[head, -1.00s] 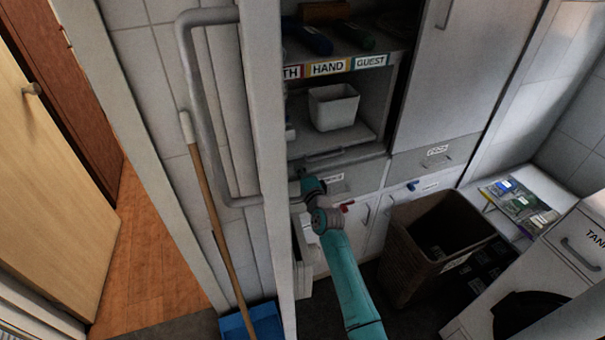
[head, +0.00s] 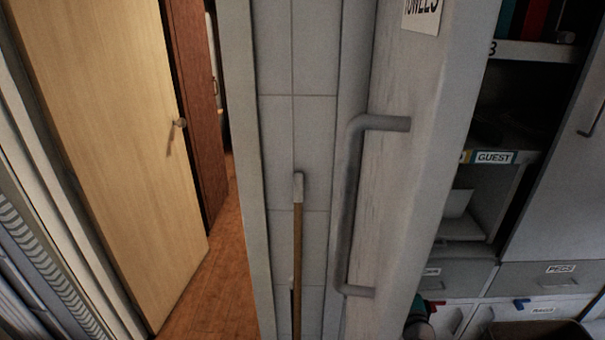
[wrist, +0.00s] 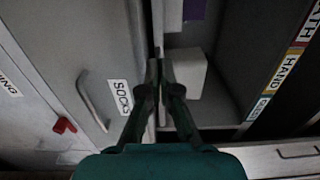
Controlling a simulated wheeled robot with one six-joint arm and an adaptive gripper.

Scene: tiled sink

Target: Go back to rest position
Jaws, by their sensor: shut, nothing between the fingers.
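My gripper (wrist: 159,72) is in the wrist view, its two dark fingers together and nothing between them. Its tips are in front of a pale block or bin (wrist: 188,74) in an open cupboard; I cannot tell if they touch anything. In the head view only a small teal piece of my arm shows at the bottom, beside the cupboard door (head: 415,150). My gripper is hidden there.
The cupboard door with a long grey handle (head: 352,200) stands near in the head view. A wooden door (head: 120,150) and open floor (head: 215,290) are at left. A drawer labelled SOCKS (wrist: 98,85) and shelves (head: 485,155) are close to my arm.

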